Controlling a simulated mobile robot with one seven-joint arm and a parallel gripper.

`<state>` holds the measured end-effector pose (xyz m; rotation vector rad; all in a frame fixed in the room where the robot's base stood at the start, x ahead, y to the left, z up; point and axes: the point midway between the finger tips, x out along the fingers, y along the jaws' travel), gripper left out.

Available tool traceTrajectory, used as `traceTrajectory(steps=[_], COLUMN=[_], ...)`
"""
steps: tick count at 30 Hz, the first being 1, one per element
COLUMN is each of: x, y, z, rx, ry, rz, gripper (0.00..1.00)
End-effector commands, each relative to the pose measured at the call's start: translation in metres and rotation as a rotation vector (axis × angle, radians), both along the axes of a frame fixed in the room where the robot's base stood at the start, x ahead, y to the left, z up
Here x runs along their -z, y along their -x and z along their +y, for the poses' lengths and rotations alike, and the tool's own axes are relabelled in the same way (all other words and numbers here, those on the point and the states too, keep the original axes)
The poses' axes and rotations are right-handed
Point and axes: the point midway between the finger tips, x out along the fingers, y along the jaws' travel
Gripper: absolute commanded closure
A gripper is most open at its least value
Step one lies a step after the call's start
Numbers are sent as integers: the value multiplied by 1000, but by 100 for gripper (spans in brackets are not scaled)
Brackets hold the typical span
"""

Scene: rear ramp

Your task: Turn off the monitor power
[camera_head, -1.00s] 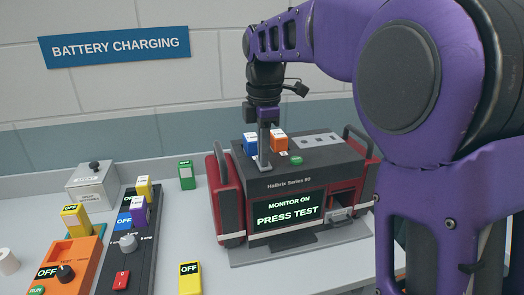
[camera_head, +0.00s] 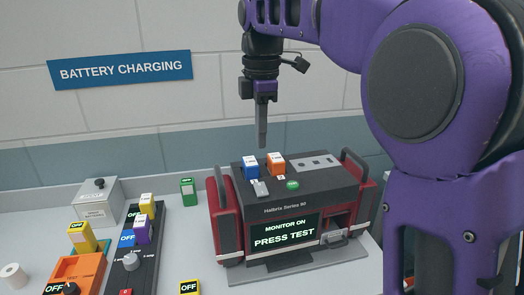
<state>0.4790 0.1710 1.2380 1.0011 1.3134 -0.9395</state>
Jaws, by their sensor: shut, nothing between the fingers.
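The monitor (camera_head: 285,209) is a dark grey unit with red sides, standing on the counter right of centre. Its screen (camera_head: 285,232) is lit and reads "MONITOR ON" and "PRESS TEST". My gripper (camera_head: 262,140) points down, shut and empty, above the monitor's top near the blue and orange blocks. It appears clear of the switch and the button.
A black charger strip (camera_head: 150,248) with coloured blocks, an orange charger (camera_head: 80,270) and a grey box (camera_head: 97,202) stand at left. A small green block (camera_head: 188,190) sits by the wall. The counter between strip and monitor is mostly clear.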

Motion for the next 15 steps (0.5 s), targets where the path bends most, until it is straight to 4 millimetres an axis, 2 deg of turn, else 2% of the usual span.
traceTrajectory(steps=[1, 6, 15], x=[-9, -22, -24], y=[0, 1, 1], z=[0, 0, 0], rx=[0, 0, 0], ry=[-1, 0, 0], rz=[-2, -1, 0], gripper=[100, 100, 100])
